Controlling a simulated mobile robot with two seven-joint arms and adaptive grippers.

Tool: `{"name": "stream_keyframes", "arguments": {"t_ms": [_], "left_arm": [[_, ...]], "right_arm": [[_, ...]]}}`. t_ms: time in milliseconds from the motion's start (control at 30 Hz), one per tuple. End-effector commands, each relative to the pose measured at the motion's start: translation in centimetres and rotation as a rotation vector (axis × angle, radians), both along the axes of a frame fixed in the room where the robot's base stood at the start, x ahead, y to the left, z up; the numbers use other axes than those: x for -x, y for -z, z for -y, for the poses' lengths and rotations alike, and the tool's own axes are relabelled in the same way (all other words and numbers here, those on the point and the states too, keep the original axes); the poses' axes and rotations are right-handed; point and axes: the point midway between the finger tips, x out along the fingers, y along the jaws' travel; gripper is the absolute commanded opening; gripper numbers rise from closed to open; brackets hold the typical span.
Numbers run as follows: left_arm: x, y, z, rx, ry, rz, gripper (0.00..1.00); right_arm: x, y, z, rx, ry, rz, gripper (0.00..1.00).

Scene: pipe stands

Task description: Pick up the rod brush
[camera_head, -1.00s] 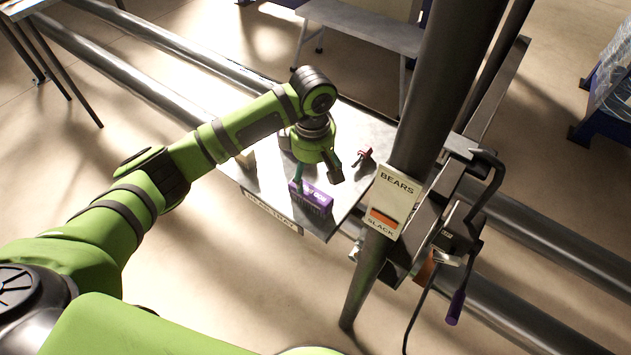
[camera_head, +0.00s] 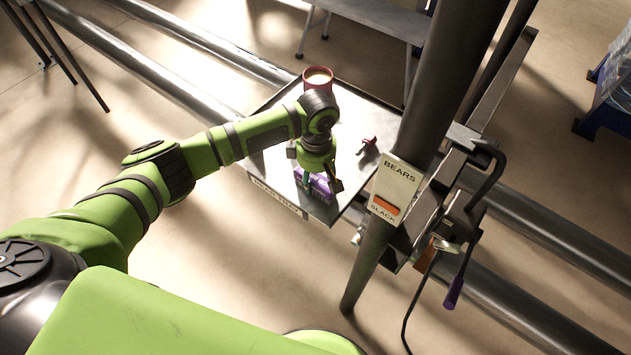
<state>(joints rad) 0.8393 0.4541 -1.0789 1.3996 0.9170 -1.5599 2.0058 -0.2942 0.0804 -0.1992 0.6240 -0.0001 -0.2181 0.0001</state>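The rod brush, a purple block with dark bristles (camera_head: 320,188), lies near the front corner of a grey metal tray (camera_head: 268,170). My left gripper (camera_head: 321,184) points down right over it. Its two fingers are spread, one on each side of the purple block. Part of the block is hidden behind the fingers, and I cannot tell whether they touch it. My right gripper is not in view.
A red cup (camera_head: 318,81) stands at the tray's back. A small red-and-dark item (camera_head: 367,144) lies right of my gripper. A thick dark post (camera_head: 428,90) with a "BEARS/SLACK" sign (camera_head: 396,188) rises close to the tray's right side. Large pipes run behind.

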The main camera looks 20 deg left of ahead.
Motion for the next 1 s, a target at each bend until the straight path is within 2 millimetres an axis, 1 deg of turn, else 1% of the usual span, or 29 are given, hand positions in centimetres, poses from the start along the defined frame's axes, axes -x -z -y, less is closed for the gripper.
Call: {"name": "stream_keyframes", "arguments": {"t_ms": [133,267,333,467,600,733,833,1000], "left_arm": [[0.0,0.0,0.0,0.000,0.000,0.000,0.13],[0.0,-0.2,0.0,0.001,0.000,0.000,0.13],[-0.1,-0.7,0.0,0.002,0.000,0.002,0.13],[-0.1,-2.8,0.0,0.003,0.000,0.004,0.13],[-0.1,-5.7,0.0,0.002,0.001,0.005,0.13],[-0.1,-8.0,0.1,0.002,0.000,0.003,0.13],[-0.1,-9.2,0.1,0.002,0.000,0.002,0.13],[0.0,-10.0,0.0,0.001,0.001,-0.001,0.13]], "right_arm": [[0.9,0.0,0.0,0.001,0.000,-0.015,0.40],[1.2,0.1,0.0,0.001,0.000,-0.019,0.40],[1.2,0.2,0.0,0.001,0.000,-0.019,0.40],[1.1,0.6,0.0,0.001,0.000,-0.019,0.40],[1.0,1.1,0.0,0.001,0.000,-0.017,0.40],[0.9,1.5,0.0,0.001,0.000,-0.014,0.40],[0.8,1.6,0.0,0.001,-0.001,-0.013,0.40],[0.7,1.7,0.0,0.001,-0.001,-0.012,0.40]]}}
